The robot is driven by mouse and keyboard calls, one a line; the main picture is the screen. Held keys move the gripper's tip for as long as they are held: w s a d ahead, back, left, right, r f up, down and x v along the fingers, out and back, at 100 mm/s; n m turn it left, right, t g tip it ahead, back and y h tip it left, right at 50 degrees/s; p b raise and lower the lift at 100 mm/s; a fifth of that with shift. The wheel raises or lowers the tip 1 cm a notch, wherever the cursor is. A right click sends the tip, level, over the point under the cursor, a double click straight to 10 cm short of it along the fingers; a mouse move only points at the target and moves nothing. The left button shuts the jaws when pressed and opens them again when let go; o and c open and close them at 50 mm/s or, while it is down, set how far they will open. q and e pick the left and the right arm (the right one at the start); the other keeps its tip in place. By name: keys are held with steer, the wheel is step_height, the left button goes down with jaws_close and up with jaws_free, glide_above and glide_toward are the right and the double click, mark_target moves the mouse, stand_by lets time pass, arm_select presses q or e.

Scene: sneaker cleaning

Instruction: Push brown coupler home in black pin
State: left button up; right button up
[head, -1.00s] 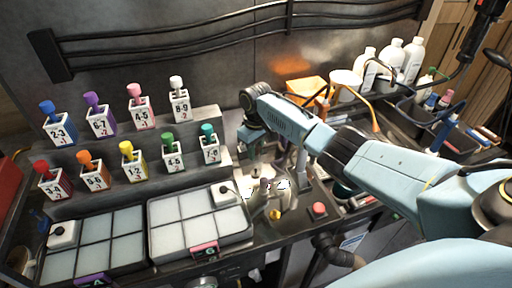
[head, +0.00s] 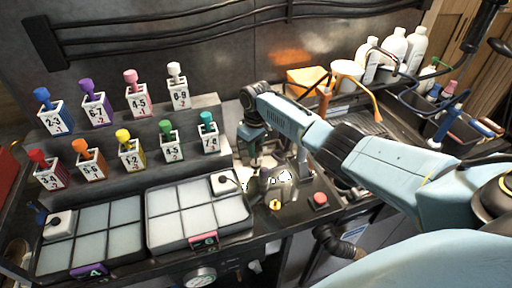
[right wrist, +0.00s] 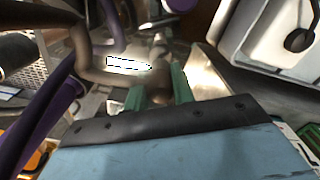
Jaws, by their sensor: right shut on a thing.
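In the right wrist view my right gripper (right wrist: 157,88) has its two green fingers shut on a brown coupler (right wrist: 158,68). A brown hose (right wrist: 92,66) curves in from the left towards it. In the head view my right gripper (head: 268,182) is low over the bench, beside the right-hand tray, small and partly lost against shiny metal parts. I cannot make out the black pin in either view, nor how far the coupler sits on anything. My left gripper is not in view.
A purple hose (right wrist: 42,118) runs close to the gripper on the left. A pale tray (head: 200,212) lies left of my right gripper in the head view. A red button (head: 320,199) is on its right. Numbered bottles stand on the rack (head: 215,110) behind.

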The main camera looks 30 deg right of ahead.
steer(key=shift+p, duration=0.75)
stand_by(1.0)
steer(key=shift+f+b, duration=1.25)
steer(key=shift+f, duration=0.5)
steer(key=o, duration=1)
step_height(320, 180, up, 13)
steer(key=shift+r+p, duration=0.2)
steer(key=shift+p, duration=0.2)
